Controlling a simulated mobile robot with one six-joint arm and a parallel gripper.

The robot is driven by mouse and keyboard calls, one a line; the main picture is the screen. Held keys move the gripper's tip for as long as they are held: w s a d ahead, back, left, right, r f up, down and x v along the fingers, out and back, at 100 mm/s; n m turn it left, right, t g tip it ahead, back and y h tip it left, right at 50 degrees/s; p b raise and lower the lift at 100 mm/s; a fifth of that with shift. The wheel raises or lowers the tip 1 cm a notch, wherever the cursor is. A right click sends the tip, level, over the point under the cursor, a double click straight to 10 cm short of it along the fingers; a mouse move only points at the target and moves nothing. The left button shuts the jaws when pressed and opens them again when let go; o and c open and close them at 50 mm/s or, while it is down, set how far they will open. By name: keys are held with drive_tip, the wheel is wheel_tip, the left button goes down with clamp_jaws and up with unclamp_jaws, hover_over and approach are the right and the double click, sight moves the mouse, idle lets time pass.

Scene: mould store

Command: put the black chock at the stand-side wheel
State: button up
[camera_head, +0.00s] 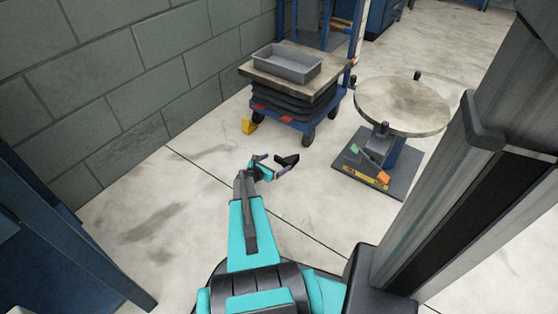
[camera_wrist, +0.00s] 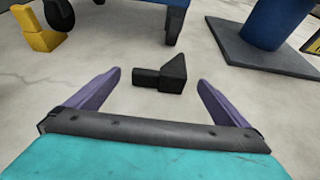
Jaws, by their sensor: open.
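The black chock (camera_head: 288,160) lies on the floor, in front of the blue lift cart (camera_head: 292,122). In the wrist view the black chock (camera_wrist: 172,73) shows a low block and a taller wedge-shaped end. My gripper (camera_head: 272,168) is open, with the chock ahead of and between its fingertips (camera_wrist: 159,78); contact cannot be told. The stand-side wheel (camera_head: 308,139) is at the cart's near right corner, beyond the chock and apart from it. The round-topped stand (camera_head: 400,105) is to the right.
A yellow chock (camera_head: 249,126) sits by the cart's left side. A grey tray (camera_head: 288,65) rests on the cart top. The stand's dark base plate (camera_head: 345,170) lies right of the chock. A block wall (camera_head: 110,90) is at left.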

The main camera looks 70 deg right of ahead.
drive_tip(key=p+v, duration=0.1)
drive_tip(key=v, duration=0.5)
drive_tip(key=shift+a+r, duration=0.2)
drive_tip(key=shift+a, duration=0.15)
idle(0.4)
